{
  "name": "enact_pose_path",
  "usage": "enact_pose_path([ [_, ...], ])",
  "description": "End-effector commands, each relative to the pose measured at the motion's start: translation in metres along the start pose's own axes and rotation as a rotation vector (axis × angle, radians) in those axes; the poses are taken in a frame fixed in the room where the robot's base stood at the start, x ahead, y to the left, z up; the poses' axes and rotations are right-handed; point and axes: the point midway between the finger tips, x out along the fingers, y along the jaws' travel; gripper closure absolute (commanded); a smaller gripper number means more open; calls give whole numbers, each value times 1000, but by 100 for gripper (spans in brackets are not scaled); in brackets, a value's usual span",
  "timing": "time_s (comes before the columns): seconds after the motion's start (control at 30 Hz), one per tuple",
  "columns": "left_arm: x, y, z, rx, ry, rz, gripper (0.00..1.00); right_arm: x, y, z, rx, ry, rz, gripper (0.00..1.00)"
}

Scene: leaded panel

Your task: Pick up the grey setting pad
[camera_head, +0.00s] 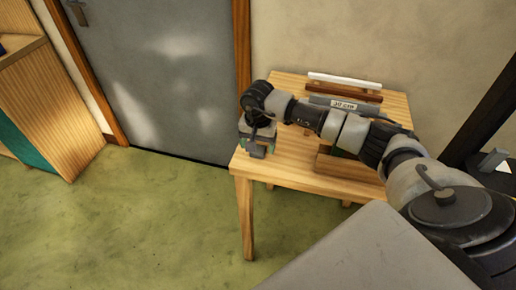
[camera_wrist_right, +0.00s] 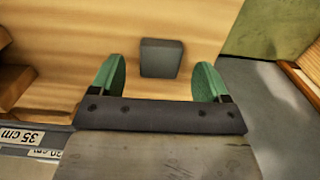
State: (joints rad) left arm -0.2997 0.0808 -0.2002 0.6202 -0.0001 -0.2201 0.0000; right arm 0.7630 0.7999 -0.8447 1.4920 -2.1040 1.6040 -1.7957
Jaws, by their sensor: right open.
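The grey setting pad (camera_wrist_right: 161,58) is a small dark grey block. In the right wrist view it lies on the wooden table, between and a little beyond my two green fingertips. My right gripper (camera_wrist_right: 165,80) is open, with a clear gap between each finger and the pad. In the head view my right gripper (camera_head: 257,148) is over the table's left end, pointing down. The pad cannot be made out there, as the gripper and wrist cover that spot. My left gripper does not show.
The wooden table (camera_head: 288,92) stands against the wall. A wooden rack with labelled strips (camera_head: 343,104) and a white strip (camera_head: 345,80) is at its back. Green floor (camera_head: 170,220) is free at left.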

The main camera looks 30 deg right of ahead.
Motion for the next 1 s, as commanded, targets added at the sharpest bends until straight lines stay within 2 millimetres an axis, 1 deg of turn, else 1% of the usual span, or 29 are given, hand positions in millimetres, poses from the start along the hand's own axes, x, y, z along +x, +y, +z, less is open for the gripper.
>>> enact_pose_path([
  [0.03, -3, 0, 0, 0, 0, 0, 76, 6, 0, 1, 0, -3, 0, 23],
  [0.13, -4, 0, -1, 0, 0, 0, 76, 15, 0, 1, 0, -1, 0, 23],
  [0.37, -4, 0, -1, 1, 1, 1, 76, 18, 0, 0, 0, 1, -2, 23],
  [0.4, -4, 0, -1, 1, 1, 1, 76, 18, 0, 0, 0, 1, -2, 25],
  [0.73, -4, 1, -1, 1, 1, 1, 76, 18, 0, 0, 0, 0, -2, 76],
  [0.77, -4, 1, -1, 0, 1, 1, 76, 17, 0, 0, 0, 0, -2, 77],
  [1.0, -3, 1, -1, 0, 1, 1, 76, 16, 0, 0, 0, 1, -3, 77],
])
